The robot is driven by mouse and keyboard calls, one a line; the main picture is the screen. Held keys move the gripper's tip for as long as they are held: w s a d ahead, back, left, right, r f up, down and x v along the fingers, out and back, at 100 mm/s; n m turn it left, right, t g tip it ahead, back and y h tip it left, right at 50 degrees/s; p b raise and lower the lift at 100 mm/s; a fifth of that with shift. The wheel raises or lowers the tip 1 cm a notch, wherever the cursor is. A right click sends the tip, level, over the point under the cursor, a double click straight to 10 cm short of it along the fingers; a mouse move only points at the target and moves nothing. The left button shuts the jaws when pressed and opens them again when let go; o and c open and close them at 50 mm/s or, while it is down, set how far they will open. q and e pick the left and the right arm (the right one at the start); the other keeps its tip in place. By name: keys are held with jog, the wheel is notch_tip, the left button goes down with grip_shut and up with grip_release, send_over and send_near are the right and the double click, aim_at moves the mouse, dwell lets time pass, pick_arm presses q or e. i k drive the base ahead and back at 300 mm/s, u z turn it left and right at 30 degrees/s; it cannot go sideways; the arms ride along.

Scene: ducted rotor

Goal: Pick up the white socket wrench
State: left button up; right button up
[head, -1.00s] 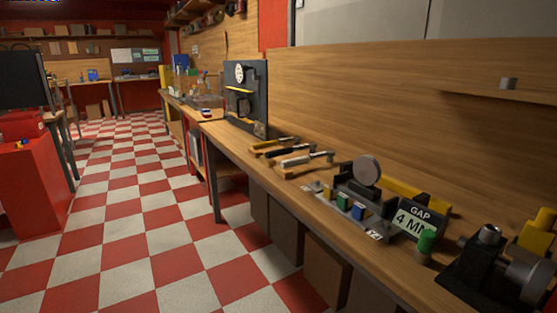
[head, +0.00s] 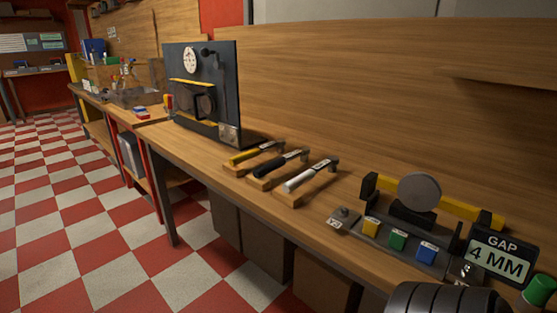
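The white socket wrench (head: 306,178) lies on a small wooden rest on the workbench, at the right end of a row of three wrenches. Its white handle points toward the bench's front edge and its dark head points to the back. A black wrench (head: 280,164) lies just to its left, and a yellow wrench (head: 252,153) lies left of that. A dark ribbed rounded part at the bottom right looks like a part of my arm. Neither gripper's fingers are in view.
A dark panel with a dial (head: 205,90) stands behind and left of the wrenches. To the right are a fixture with a grey disc (head: 419,192), yellow, green and blue blocks, and a "GAP 4 MM" sign (head: 499,258). Checkered floor (head: 90,240) is open at left.

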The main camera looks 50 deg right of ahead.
aim_at(332, 162)
jog(key=u, duration=0.05)
jog(key=i, duration=0.35)
jog(key=z, duration=2.3)
